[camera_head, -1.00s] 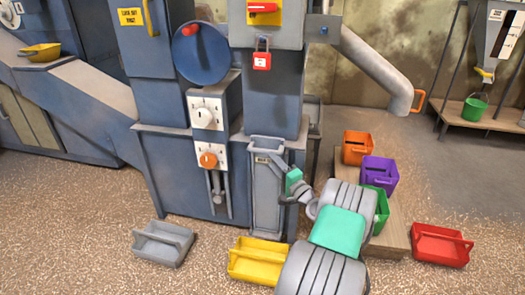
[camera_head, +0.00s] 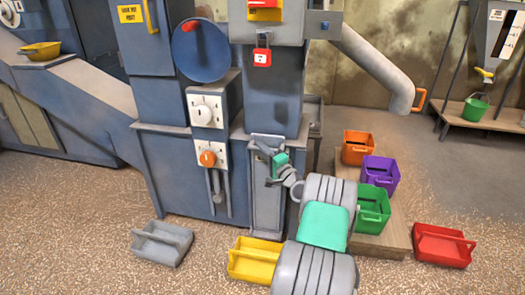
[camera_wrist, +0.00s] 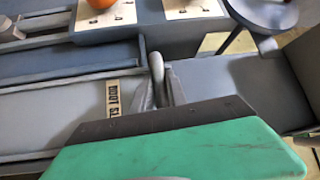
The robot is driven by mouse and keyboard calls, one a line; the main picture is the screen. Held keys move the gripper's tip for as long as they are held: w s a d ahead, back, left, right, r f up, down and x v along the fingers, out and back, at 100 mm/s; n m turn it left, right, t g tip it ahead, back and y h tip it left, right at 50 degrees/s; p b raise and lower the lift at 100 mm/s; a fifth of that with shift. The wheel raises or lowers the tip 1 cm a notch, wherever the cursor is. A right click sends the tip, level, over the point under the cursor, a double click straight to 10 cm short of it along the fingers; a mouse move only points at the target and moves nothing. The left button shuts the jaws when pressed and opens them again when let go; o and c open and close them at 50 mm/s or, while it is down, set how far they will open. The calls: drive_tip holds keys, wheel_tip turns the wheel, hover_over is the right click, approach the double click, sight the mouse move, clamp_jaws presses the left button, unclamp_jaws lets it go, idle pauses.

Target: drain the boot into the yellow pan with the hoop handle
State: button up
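The yellow pan (camera_head: 254,262) lies on the floor at the foot of the machine, in front of the boot slide, partly behind my arm. The boot slide (camera_head: 267,205) is a grey upright plate low on the blue machine. Its label (camera_wrist: 113,98) shows partly in the wrist view. My gripper (camera_head: 262,148) is at the top of the slide. In the wrist view my two fingers (camera_wrist: 160,88) are on either side of a grey upright handle (camera_wrist: 157,66), very close to it. I cannot tell whether they grip it.
A grey pan (camera_head: 162,243) lies on the floor at left. Orange (camera_head: 358,148), purple (camera_head: 380,173) and green (camera_head: 372,209) bins stand on a low wooden platform at right. A red pan (camera_head: 443,246) lies beside it. Another yellow pan (camera_head: 40,49) sits on the left ledge.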

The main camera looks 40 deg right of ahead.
clamp_jaws()
idle(0.9)
